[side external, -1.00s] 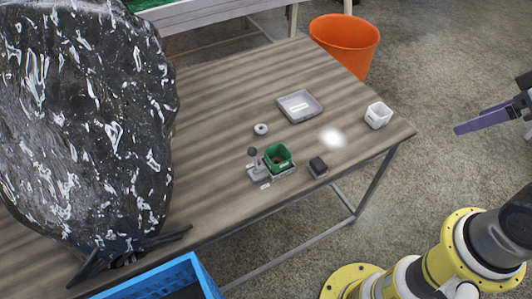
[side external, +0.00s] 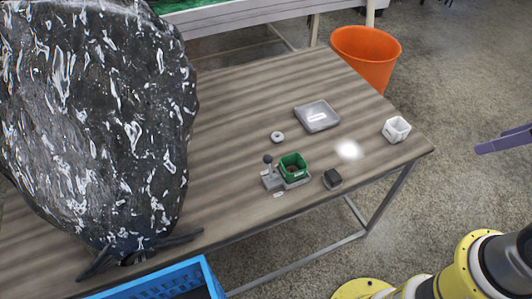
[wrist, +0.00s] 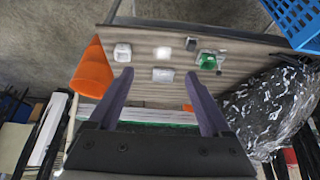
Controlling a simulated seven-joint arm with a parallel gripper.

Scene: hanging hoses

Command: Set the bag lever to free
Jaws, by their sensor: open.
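A small lever with a dark ball knob (side external: 268,159) stands on a grey base (side external: 272,181) on the table, just left of a green square cup (side external: 293,166). The lever looks roughly upright; its setting cannot be read. A small pale label (side external: 279,195) lies in front of the base. The green cup also shows in the wrist view (wrist: 208,61), where the lever is too small to make out clearly. My gripper (wrist: 158,72) is open and empty, its purple fingers spread wide. In the side view only one purple finger (side external: 505,140) shows at the right edge, well away from the lever.
A large glossy black bag (side external: 95,120) fills the table's left. A grey tray (side external: 317,116), white cup (side external: 396,129), small grey ring (side external: 277,137) and dark block (side external: 333,178) stand near the lever. An orange bin (side external: 366,57) is behind; a blue crate (side external: 165,282) is in front.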

